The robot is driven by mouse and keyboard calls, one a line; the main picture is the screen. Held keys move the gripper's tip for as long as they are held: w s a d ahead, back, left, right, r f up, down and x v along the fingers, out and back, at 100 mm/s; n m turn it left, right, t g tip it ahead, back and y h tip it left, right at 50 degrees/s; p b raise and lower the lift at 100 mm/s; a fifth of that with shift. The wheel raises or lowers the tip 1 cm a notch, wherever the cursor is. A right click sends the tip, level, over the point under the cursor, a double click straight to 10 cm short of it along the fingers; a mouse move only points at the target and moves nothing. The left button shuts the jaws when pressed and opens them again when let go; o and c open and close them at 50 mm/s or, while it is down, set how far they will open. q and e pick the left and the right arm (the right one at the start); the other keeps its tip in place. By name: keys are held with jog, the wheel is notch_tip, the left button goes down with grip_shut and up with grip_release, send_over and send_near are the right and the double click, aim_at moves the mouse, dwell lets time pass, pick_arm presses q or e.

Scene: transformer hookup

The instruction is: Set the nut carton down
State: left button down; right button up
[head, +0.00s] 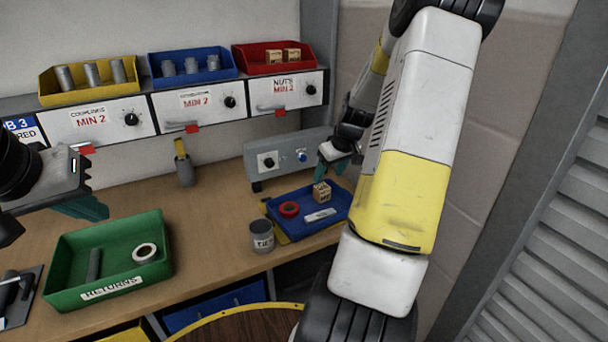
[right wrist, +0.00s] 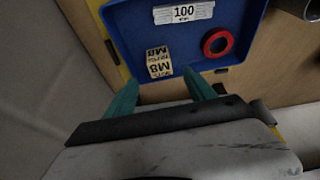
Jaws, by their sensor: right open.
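The nut carton (head: 322,194), a small tan box, stands in the blue tray (head: 338,222) at the right of the bench. In the right wrist view the carton (right wrist: 158,62) shows its M8 print and rests on the floor of the tray (right wrist: 122,22). My right gripper (head: 334,168) is above the tray's back edge, its teal fingers apart. In the right wrist view the open fingertips (right wrist: 163,84) point at the carton, which lies just past them and is not held. My left gripper (head: 85,207) hangs over the green bin; its finger gap is unclear.
The tray also holds a red tape ring (head: 289,209) and a white label (head: 320,215). A grey can (head: 262,236) stands just left of the tray. A grey control box (head: 285,158) is behind it.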

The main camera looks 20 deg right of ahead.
jog(key=s+a+r, duration=0.4)
jog(key=a+r, duration=0.3)
jog(key=r, duration=0.1)
jog(key=s+a+r, duration=0.5)
jog(key=a+r, duration=0.1)
jog(key=r, duration=0.1)
jog(key=s+a+r, duration=0.2)
jog(key=s+a, duration=0.3)
jog(key=s, duration=0.2)
jog(key=s+a+r+m+t+y, duration=0.1)
jog(key=s+a+r, duration=0.2)
jog(key=s+a, duration=0.2)
jog(key=s, duration=0.2)
jog(key=shift+s+t, duration=0.3)
jog(key=shift+s, duration=0.05)
